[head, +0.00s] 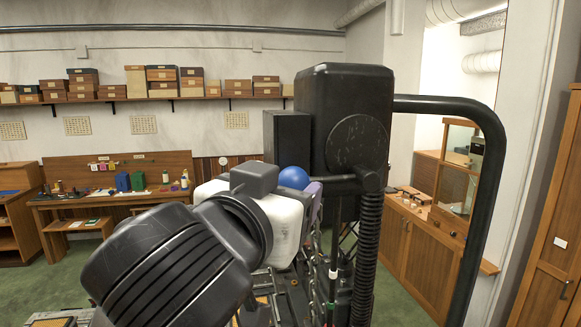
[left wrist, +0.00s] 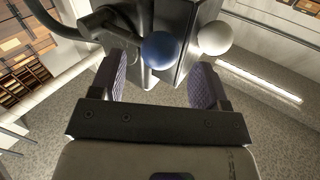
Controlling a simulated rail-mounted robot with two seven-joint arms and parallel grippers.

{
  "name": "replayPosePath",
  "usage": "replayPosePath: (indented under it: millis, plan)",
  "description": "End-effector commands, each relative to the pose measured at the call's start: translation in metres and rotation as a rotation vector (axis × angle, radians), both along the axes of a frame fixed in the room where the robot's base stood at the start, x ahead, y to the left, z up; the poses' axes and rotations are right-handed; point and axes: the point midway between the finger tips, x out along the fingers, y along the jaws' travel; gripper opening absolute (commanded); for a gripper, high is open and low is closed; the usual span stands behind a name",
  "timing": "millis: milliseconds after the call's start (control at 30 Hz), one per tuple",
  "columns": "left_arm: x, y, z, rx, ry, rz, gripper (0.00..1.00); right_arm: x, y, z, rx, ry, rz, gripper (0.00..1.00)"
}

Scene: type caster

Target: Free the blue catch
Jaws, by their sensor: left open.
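The blue catch shows as a round blue knob (head: 293,178) beside the tall black machine housing (head: 345,100) in the head view. In the left wrist view the blue knob (left wrist: 160,50) appears beyond the fingertips, in line with the gap between them. My left gripper (left wrist: 160,80) is open, with purple pads either side of the gap and nothing between them. In the head view its white body and purple finger (head: 314,202) are just below the knob. My arm hides much of the machine. My right gripper is not in view.
A white knob (left wrist: 215,38) sits close to the right of the blue one in the left wrist view. A thick black curved bar (head: 470,115) arches right of the machine. A workbench (head: 115,196) with small items stands at the back left, and wooden cabinets (head: 405,240) stand at right.

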Motion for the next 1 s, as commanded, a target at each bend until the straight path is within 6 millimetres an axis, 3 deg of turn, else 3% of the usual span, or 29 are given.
replayPosePath:
  millis: [233, 667, 1000]
  plan:
    - [0.021, -0.007, 0.001, 0.0, 0.002, 0.002, 0.69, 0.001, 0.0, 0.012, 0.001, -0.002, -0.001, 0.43]
    - [0.025, -0.009, 0.0, -0.001, 0.0, 0.001, 0.68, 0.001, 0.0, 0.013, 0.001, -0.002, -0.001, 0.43]
    - [0.025, -0.009, 0.0, -0.001, 0.0, 0.001, 0.36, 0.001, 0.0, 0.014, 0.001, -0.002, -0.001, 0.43]
